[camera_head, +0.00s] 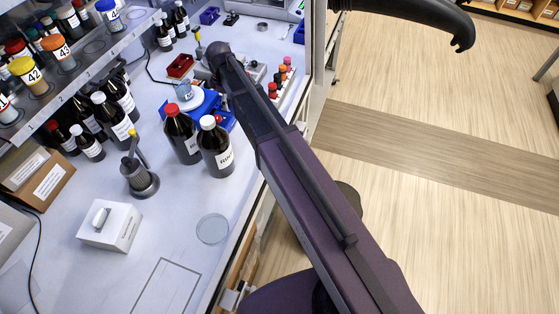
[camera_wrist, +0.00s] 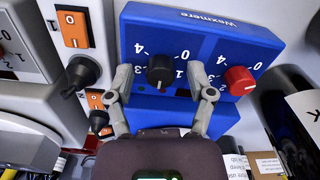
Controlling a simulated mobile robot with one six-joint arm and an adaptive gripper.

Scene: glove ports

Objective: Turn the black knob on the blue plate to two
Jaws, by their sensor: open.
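In the wrist view, the blue plate (camera_wrist: 212,42) carries a black knob (camera_wrist: 161,72) and, to its right, a red knob (camera_wrist: 239,79). A printed scale surrounds the black knob; 4 shows at its upper left, 0 at its upper right and 1 at its right. A small pale mark shows near the knob's lower edge, but I cannot tell which number it points to. My gripper (camera_wrist: 160,77) is open, one finger on each side of the black knob, with visible gaps. In the head view my gripper is hidden beyond my arm.
Orange rocker switches (camera_wrist: 72,30) and another black knob (camera_wrist: 83,72) sit on grey panels to the left. In the head view, brown bottles (camera_head: 215,150) stand on the bench near my arm. A white box (camera_head: 110,226) and a glass dish (camera_head: 212,229) lie nearer.

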